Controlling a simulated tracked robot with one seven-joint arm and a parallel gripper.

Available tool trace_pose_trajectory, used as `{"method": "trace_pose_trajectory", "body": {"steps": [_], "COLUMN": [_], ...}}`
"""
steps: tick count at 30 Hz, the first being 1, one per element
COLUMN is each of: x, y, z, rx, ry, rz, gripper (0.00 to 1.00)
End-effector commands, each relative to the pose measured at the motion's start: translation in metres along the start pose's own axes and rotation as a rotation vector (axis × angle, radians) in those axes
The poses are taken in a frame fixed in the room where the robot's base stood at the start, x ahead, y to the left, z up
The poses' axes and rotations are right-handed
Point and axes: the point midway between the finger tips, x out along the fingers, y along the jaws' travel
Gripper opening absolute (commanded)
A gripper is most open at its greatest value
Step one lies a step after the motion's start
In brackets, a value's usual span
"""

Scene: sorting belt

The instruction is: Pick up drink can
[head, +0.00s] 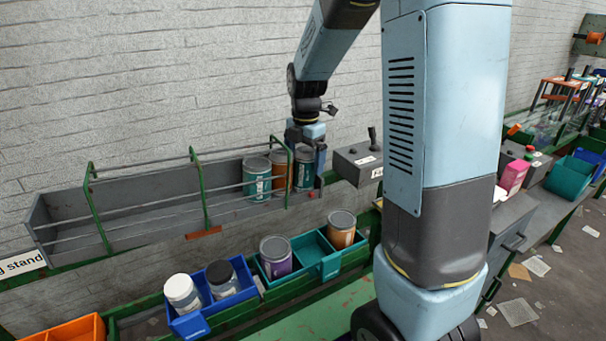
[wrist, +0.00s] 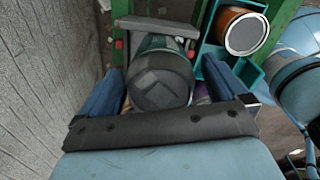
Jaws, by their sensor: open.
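Several cans stand together at the right end of the grey rack (head: 140,202): a teal can (head: 256,180) in front, a brown-orange can (head: 279,172) behind it, and a dark grey-teal can (head: 303,172) at the far right. I cannot tell from labels which is the drink can. My gripper (head: 305,150) points down over the rightmost can. In the wrist view a dark-lidded can (wrist: 162,75) stands between the blue fingers of my open gripper (wrist: 165,85). Whether the fingers touch it cannot be seen.
Below the rack, a blue bin (head: 228,299) holds a white-lidded jar (head: 182,292) and a black-lidded jar (head: 222,277). A teal bin (head: 318,262) holds a purple can (head: 275,256) and an orange can (head: 341,228). Green rails cross the rack front. A grey control box (head: 357,165) stands close right.

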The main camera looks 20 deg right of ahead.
Motion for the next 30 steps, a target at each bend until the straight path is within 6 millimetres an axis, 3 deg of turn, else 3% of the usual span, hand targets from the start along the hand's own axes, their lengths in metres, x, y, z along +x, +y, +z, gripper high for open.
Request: {"method": "trace_pose_trajectory", "body": {"steps": [8,25,30], "x": [0.0017,0.0016,0.0015], "y": [0.0002,0.0004,0.0005], "z": [0.0000,-0.0005,-0.0005], "rx": [-0.001,-0.002,-0.002], "ry": [-0.001,-0.001,-0.001], "rz": [0.001,0.001,0.001], "gripper": [0.98,0.43,0.42]}}
